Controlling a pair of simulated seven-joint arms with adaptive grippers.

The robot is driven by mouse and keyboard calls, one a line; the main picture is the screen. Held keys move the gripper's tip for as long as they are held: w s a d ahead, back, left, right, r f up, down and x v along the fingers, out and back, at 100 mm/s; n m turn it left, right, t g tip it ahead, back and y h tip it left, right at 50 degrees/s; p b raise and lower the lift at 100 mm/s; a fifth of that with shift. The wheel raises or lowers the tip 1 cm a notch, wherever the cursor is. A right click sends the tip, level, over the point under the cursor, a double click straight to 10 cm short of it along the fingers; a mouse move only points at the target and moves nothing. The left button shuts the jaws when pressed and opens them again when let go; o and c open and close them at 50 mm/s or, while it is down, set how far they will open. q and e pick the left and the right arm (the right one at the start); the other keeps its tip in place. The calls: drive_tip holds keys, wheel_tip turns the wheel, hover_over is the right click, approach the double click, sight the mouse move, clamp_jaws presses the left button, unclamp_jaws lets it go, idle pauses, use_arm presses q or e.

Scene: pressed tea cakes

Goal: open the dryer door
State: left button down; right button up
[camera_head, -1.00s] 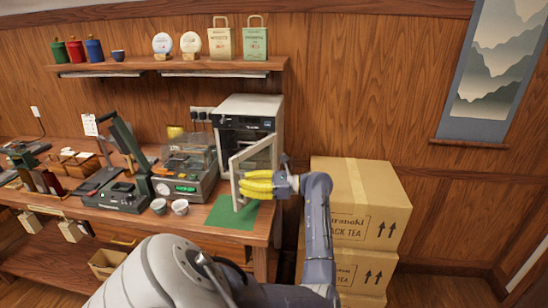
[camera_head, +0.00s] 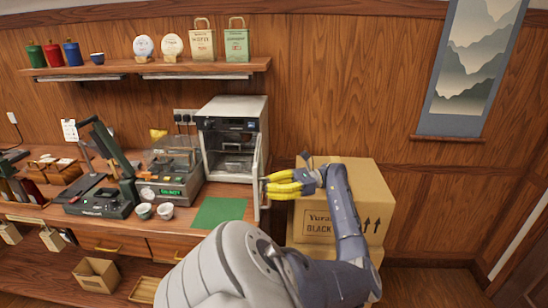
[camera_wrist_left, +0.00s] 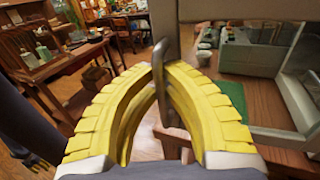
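The dryer (camera_head: 232,112) is a pale metal box with a dark control panel, standing at the right end of the worktable. Its door (camera_head: 256,182) stands wide open, nearly edge-on along the right side, and the chamber with its rack shows. My left gripper (camera_head: 268,187), with yellow fingers, is at the door's outer side. In the left wrist view the fingers (camera_wrist_left: 163,68) close around the dark vertical door handle (camera_wrist_left: 158,56), beside the door's frame (camera_wrist_left: 190,15).
A green mat (camera_head: 219,212) lies before the dryer. Stacked cartons (camera_head: 318,222) stand right of the table, behind my left arm. A shelf (camera_head: 150,68) hangs above.

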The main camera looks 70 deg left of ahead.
use_arm(q)
drive_tip(key=shift+r, duration=0.1)
idle(0.3)
drive_tip(key=c, duration=1.8)
unclamp_jaws()
drive_tip(key=shift+a, duration=0.1)
drive_tip(key=shift+o, duration=0.2)
drive_tip(key=shift+w, duration=0.15)
drive_tip(key=w, duration=1.1)
drive_tip(key=shift+w, duration=0.4)
